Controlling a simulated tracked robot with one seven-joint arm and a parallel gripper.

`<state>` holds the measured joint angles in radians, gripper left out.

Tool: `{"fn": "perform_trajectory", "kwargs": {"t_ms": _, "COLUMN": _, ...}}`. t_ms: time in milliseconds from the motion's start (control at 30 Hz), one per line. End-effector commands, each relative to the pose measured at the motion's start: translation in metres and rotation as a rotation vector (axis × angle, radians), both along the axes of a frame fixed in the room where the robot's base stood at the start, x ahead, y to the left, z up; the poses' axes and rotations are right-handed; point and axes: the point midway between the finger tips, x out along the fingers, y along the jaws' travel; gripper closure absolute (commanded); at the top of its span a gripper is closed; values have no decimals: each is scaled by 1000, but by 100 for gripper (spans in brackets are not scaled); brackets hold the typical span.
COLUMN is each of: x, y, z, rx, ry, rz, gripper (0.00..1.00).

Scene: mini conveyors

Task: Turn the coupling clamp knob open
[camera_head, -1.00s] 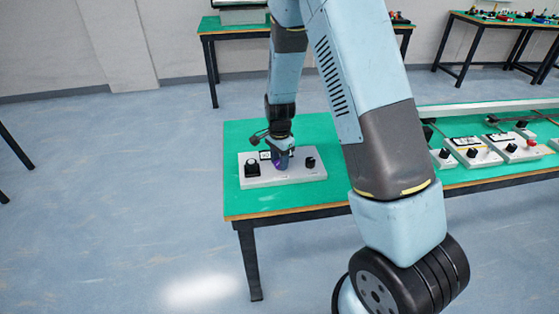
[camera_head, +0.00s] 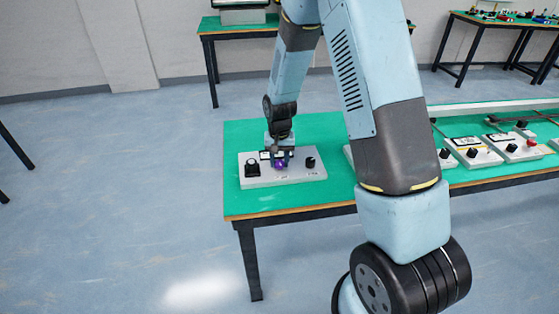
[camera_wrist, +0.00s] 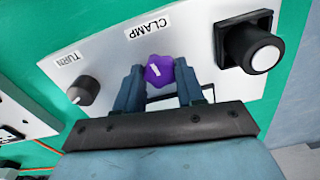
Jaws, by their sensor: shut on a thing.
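The clamp knob is purple with a white mark (camera_wrist: 158,71). It sits on a pale control panel (camera_wrist: 205,45), under the label "CLAMP" in the wrist view. My gripper (camera_wrist: 158,84) has its two fingers on either side of the knob and is shut on it. In the head view my gripper (camera_head: 279,160) is at the middle of the panel (camera_head: 300,178), with part of the purple knob (camera_head: 280,164) showing below the fingers.
A black knob labelled "TURN" (camera_wrist: 84,90) and a large round-capped black control (camera_wrist: 252,47) flank the clamp knob. The panel lies on a green table (camera_head: 240,205). More panels (camera_head: 472,156) stand to the right. Floor at the left is clear.

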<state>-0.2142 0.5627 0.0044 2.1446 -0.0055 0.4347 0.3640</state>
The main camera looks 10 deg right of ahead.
Motion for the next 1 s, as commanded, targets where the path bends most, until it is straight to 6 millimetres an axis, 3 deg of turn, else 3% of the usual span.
{"fn": "perform_trajectory", "kwargs": {"t_ms": 500, "x": 2, "y": 0, "z": 1, "rx": 1, "ry": -5, "rz": 442, "gripper": 92}}
{"fn": "perform_trajectory", "kwargs": {"t_ms": 1000, "x": 2, "y": 0, "z": 1, "rx": 0, "ry": -5, "rz": 621, "gripper": 92}}
